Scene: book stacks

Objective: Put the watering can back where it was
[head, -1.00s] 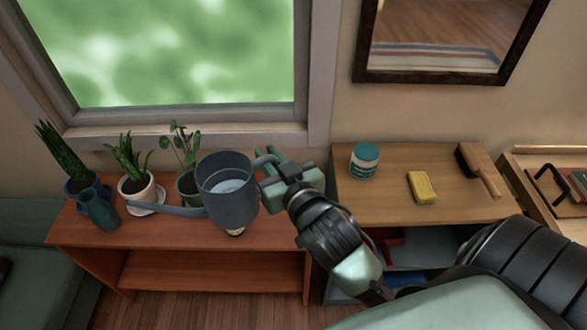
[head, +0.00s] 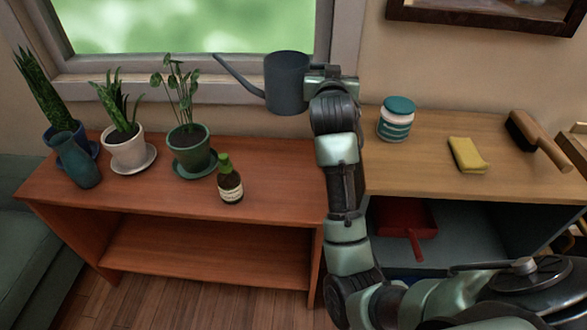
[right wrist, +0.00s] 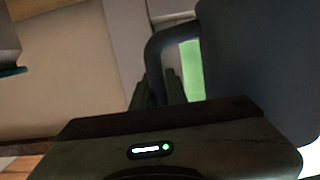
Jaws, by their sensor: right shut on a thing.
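The grey-blue watering can (head: 287,84) is in the air in front of the window's lower right corner, above the back of the red-brown shelf (head: 270,228). It is roughly upright, with its long spout pointing left and up. My right gripper (head: 318,80) is shut on its handle at the can's right side. In the right wrist view the dark curved handle (right wrist: 156,52) runs between the fingers (right wrist: 158,95), and the can's body (right wrist: 262,60) fills the right side. My left gripper is not in view.
On the shelf stand a blue vase (head: 79,163), several potted plants, such as one in a green pot (head: 190,150), and a small brown bottle (head: 229,183). A teal-lidded jar (head: 396,120), sponge (head: 467,154) and brush (head: 538,140) are on the right cabinet. The shelf top right of the bottle is clear.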

